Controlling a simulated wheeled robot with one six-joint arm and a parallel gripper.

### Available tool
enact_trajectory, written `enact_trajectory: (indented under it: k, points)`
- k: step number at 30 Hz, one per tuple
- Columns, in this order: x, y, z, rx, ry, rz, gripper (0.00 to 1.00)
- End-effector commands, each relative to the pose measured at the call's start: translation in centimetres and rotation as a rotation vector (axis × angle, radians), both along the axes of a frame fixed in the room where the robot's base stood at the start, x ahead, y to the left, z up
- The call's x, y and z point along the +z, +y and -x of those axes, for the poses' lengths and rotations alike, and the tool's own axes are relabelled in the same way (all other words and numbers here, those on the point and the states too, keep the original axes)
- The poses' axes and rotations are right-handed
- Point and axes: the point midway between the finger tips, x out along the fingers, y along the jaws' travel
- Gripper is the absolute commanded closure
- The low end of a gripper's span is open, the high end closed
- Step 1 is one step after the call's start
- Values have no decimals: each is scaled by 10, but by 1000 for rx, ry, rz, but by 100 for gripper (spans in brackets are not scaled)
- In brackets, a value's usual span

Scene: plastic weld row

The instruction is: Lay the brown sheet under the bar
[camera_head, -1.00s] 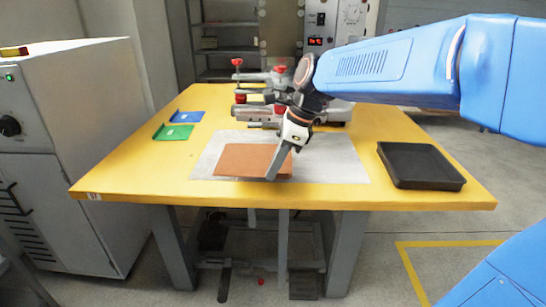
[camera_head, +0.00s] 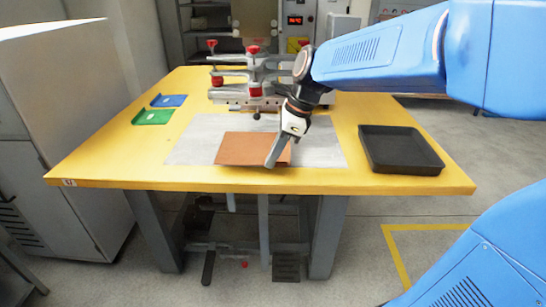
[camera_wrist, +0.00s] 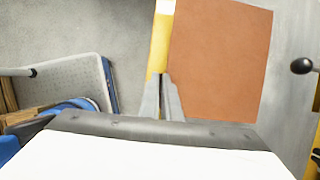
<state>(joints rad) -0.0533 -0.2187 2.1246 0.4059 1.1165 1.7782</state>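The brown sheet (camera_head: 238,150) is a flat rectangle, over the grey mat (camera_head: 188,150) near the table's front. My gripper (camera_head: 272,163) points down at the sheet's right front part, its fingers nearly together on the edge. In the wrist view the fingers (camera_wrist: 163,90) meet at the left edge of the brown sheet (camera_wrist: 222,60). Whether the sheet touches the mat or is slightly above it is hard to tell. The press with its grey bar (camera_head: 234,88) and red knobs stands at the table's back, beyond the sheet; the gap under the bar is too small to make out.
A black tray (camera_head: 400,150) is at the table's right. A green piece (camera_head: 153,117) and a blue piece (camera_head: 168,101) lie at the left. A grey cabinet (camera_head: 75,130) stands left of the yellow table. The mat is clear between sheet and press.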

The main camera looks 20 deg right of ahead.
Motion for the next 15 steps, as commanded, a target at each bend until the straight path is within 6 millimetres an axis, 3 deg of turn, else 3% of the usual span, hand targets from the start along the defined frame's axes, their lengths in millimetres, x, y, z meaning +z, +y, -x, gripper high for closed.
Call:
enact_trajectory:
  k: [15]
  points:
    - [-10,-12,-38,-2,0,-1,100]
